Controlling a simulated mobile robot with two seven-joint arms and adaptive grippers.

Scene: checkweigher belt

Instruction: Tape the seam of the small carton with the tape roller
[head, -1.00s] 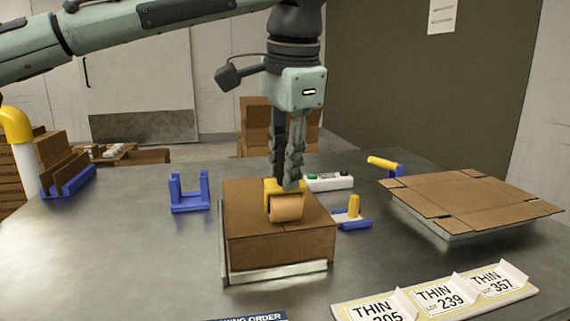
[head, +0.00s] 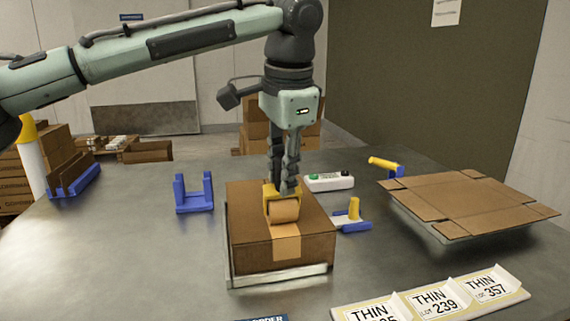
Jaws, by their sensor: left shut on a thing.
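The small carton (head: 250,251) stands closed in a low pale metal holder (head: 278,278) near the middle of the table. The tape roller (head: 284,209), a tan roll in a yellow frame, is on the carton's top. My left gripper (head: 284,188) points down from above and is shut on the tape roller's yellow frame. A lighter strip of tape (head: 287,247) shows on the top in front of the roller and folds down the carton's near face. The top behind the roller is partly hidden by the gripper. My right gripper is not in view.
A blue two-post cradle (head: 193,194) stands left of the carton. A blue stand with a yellow peg (head: 352,214) and a white button box (head: 329,182) lie right. A flat cardboard blank (head: 470,200) lies far right. Label cards (head: 433,299) are at the front.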

